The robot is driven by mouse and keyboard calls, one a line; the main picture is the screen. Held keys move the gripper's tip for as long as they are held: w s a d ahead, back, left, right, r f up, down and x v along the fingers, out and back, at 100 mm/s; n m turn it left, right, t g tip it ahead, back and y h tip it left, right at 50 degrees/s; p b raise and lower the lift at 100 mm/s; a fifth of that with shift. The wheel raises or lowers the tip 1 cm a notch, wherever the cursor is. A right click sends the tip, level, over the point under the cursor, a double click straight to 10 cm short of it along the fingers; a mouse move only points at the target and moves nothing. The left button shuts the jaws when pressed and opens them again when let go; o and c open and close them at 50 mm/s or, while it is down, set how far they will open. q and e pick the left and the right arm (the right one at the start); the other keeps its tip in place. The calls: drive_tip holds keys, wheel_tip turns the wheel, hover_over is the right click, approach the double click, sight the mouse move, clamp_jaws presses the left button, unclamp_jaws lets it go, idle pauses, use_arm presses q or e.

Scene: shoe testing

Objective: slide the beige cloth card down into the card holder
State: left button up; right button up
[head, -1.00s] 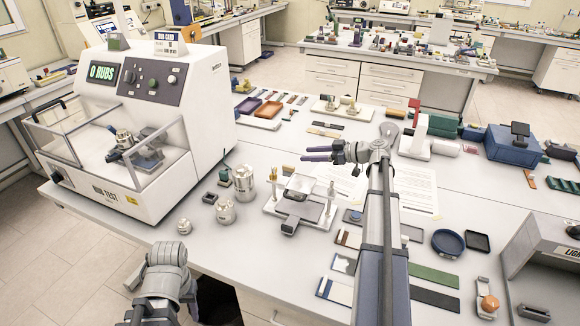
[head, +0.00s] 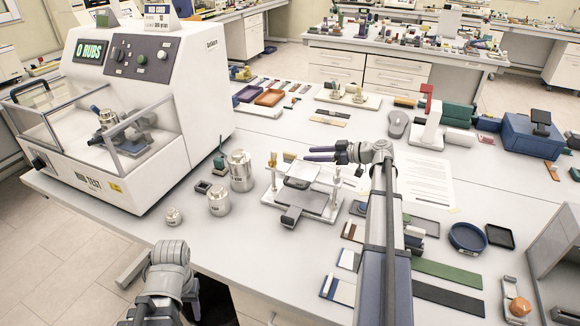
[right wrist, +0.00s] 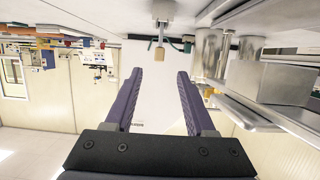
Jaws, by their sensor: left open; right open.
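My right gripper (head: 308,154) is open above the far side of a rubbing stage (head: 325,207), with its fingers pointing left. In the right wrist view the gap between its open fingers (right wrist: 158,75) is empty. Beyond the fingertips, a small beige block-shaped piece (right wrist: 159,52) on a grey stem lines up with this gap; I cannot tell if it is the cloth card. A pale swatch with a blue edge (head: 340,291) lies on the table at front. I cannot single out the card holder. My left gripper (head: 145,315) is open at the bottom edge, mostly cut off.
A rub tester (head: 135,100) stands at left. Metal weights (head: 242,172) stand beside the stage. Swatches, a green strip (head: 447,273), a round blue tray (head: 467,238) and a dark tray (head: 499,236) lie at right. The white tabletop left of the weights is mostly clear.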

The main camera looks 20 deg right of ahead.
sight(294, 154)
drive_tip(key=shift+b+x, duration=1.25)
drive_tip(key=shift+x, duration=2.75)
drive_tip(key=shift+d+f, duration=0.15)
clamp_jaws()
